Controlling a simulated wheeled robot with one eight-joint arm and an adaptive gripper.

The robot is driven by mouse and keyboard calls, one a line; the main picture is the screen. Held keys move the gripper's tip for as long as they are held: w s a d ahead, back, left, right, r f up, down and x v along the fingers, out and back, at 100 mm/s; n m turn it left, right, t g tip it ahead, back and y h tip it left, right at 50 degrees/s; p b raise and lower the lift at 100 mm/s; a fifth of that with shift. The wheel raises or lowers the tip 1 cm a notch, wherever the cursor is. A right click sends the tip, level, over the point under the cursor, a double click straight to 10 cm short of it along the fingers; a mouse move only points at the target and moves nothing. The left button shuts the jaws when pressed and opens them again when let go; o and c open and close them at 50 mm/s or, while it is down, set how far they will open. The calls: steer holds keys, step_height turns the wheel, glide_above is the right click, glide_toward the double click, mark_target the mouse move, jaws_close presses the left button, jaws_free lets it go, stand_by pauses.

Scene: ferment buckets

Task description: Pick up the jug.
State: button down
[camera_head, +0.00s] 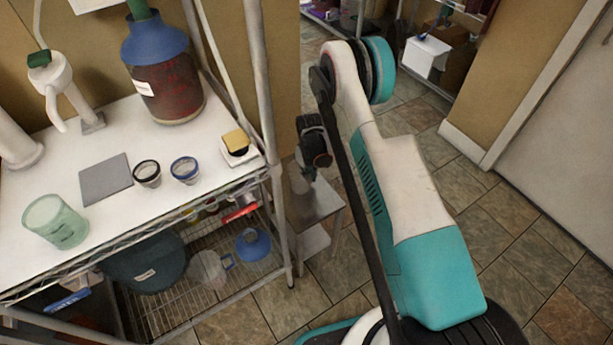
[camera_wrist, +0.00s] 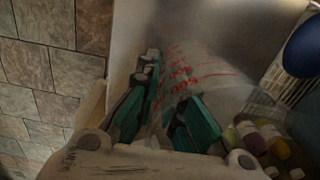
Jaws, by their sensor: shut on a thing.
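My gripper (camera_wrist: 170,95) is shut on a clear jug (camera_wrist: 190,75) with red measuring marks, its teal fingers on either side of the jug's wall. The jug is see-through and blurred, so its outline and base are hard to make out. In the head view my gripper (camera_head: 306,165) is over a small steel stand (camera_head: 318,207) to the right of the wire rack. The jug can hardly be told apart there. I cannot tell whether it touches the stand.
A white-topped wire rack (camera_head: 120,240) stands left, with a large red-filled vessel (camera_head: 165,80), a green-tinted beaker (camera_head: 55,221) and small cups on top. A blue-topped container (camera_head: 253,245) and another clear vessel (camera_head: 210,268) sit on its lower shelf. Tiled floor is open at right.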

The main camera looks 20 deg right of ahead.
step_height(320, 180, up, 20)
steer(key=p, duration=0.6)
steer(key=shift+f+p, duration=0.15)
steer(key=shift+p, duration=0.15)
